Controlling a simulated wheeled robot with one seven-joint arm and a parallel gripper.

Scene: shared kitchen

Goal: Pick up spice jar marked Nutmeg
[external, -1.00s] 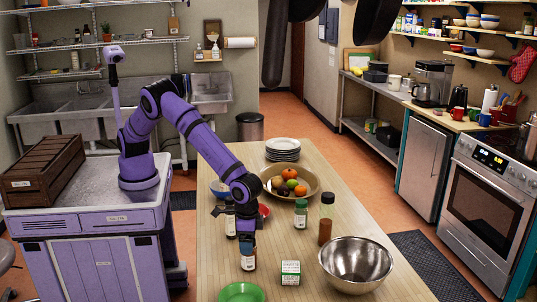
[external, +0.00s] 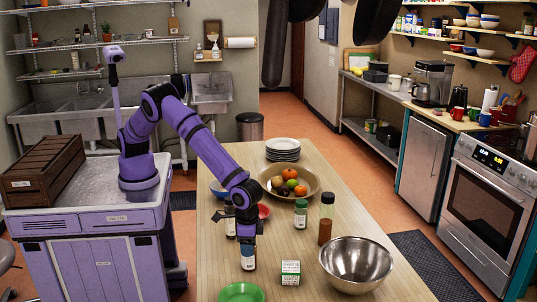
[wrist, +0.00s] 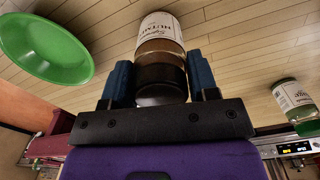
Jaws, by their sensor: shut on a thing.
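The nutmeg jar has a white label, brown contents and a dark lid; its label reads as nutmeg, upside down, in the wrist view (wrist: 161,36). In the external view the jar (external: 248,258) is upright below my gripper (external: 246,241). My gripper also shows in the wrist view (wrist: 162,85), with its two blue fingers on either side of the dark lid, shut on it. The jar looks upright, at or just above the wooden table; the gap under it is too small to tell.
A green bowl (external: 241,292) is in front of the jar. A white-labelled box (external: 290,273) and a metal bowl (external: 356,263) are to the right. A green-topped jar (external: 300,214), a brown bottle (external: 326,218), another jar (external: 230,223) and a fruit bowl (external: 310,190) stand farther back on the table (external: 210,265).

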